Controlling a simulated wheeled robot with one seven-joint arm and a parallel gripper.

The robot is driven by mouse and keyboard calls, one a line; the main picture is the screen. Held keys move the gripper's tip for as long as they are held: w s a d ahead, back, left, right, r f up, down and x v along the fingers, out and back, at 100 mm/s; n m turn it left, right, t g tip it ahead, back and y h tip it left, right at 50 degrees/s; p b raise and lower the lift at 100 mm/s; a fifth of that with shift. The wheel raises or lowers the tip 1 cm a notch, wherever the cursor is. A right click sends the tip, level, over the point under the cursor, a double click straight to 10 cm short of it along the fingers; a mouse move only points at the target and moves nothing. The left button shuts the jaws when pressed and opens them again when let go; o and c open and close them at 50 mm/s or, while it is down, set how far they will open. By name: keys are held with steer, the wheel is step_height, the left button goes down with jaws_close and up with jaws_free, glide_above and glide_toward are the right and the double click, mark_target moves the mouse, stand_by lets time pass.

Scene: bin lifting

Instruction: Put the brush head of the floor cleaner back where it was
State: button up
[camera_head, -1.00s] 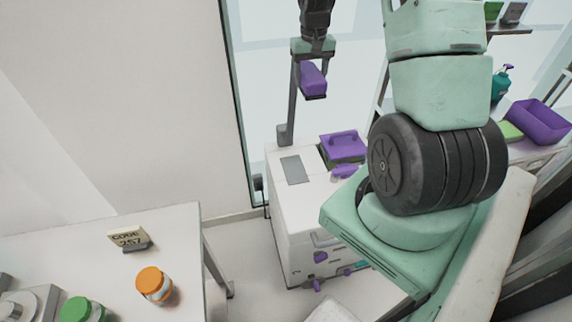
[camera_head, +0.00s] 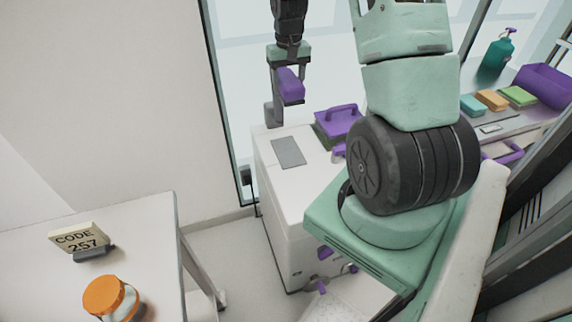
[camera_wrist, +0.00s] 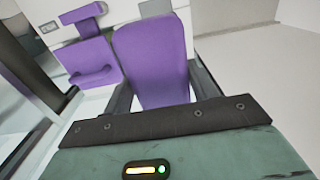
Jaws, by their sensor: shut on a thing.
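My gripper (camera_head: 287,72) is shut on a purple block (camera_head: 290,86), which I take for the brush head. In the wrist view the purple block (camera_wrist: 152,58) fills the space between my fingers, and its underside is hidden. The floor cleaner (camera_head: 285,190) is a white box-shaped machine on the floor by the glass, with a grey panel on top and a purple-handled lid (camera_head: 338,120). In the head view the block appears above its top, apart from it. The lid also shows in the wrist view (camera_wrist: 92,62), left of the block. My arm hides the machine's right side.
A white table (camera_head: 90,240) at the left holds a "CODE 257" sign (camera_head: 80,240) and an orange-capped jar (camera_head: 110,298). A shelf at the right holds several sponges, a teal bottle (camera_head: 497,50) and a purple bin (camera_head: 545,85). An upright grey bar (camera_head: 274,95) is beside the block.

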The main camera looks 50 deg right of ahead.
step_height(320, 180, down, 22)
steer(key=b, duration=1)
steer(key=shift+f, duration=0.15)
steer(key=o, duration=0.9)
steer(key=shift+f, duration=0.15)
